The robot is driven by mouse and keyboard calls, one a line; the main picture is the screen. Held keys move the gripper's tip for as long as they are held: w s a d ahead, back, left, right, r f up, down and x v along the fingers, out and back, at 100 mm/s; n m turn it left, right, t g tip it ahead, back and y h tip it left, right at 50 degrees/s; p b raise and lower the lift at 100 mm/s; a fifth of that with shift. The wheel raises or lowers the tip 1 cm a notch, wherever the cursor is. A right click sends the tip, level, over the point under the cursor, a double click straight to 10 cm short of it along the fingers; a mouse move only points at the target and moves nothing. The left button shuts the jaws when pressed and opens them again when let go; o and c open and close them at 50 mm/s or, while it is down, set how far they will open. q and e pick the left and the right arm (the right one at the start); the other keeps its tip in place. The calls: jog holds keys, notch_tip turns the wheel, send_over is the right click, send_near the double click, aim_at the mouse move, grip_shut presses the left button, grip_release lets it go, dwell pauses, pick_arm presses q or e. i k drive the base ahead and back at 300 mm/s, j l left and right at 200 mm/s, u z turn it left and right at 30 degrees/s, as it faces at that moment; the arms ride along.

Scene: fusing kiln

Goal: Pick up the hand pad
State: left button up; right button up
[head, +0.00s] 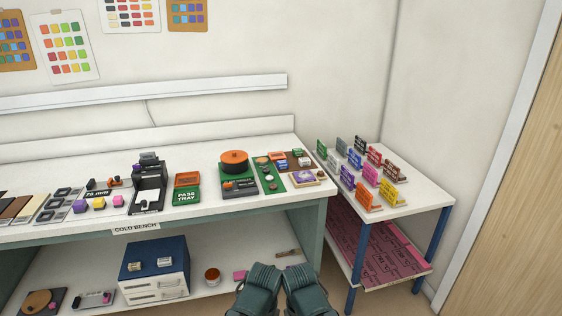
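I cannot tell for certain which item is the hand pad. Small block-like candidates include a pink block (240,275) on the lower shelf, partly beside my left gripper, and a pale block with a purple and yellow top (308,177) at the bench's right end. My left gripper (262,275) and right gripper (296,275) are dark teal, side by side at the bottom centre, in front of the bench. Their fingers are not clearly seen, so open or shut cannot be told. I see nothing held in them.
The cold bench (310,201) carries a black machine (148,185), a green pass tray (186,195) and an orange round item (234,161). A blue drawer box (154,266) stands below. A side table (420,203) at right holds several coloured holders, with pink sheets (380,255) underneath.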

aim_at(280, 164)
jog(key=i+l+u, duration=0.15)
jog(key=i+u, duration=0.15)
jog(key=i, duration=0.15)
jog(key=i+l+u, duration=0.25)
jog(key=i, duration=0.2)
jog(key=i+l+u, duration=0.3)
jog(key=i, duration=0.15)
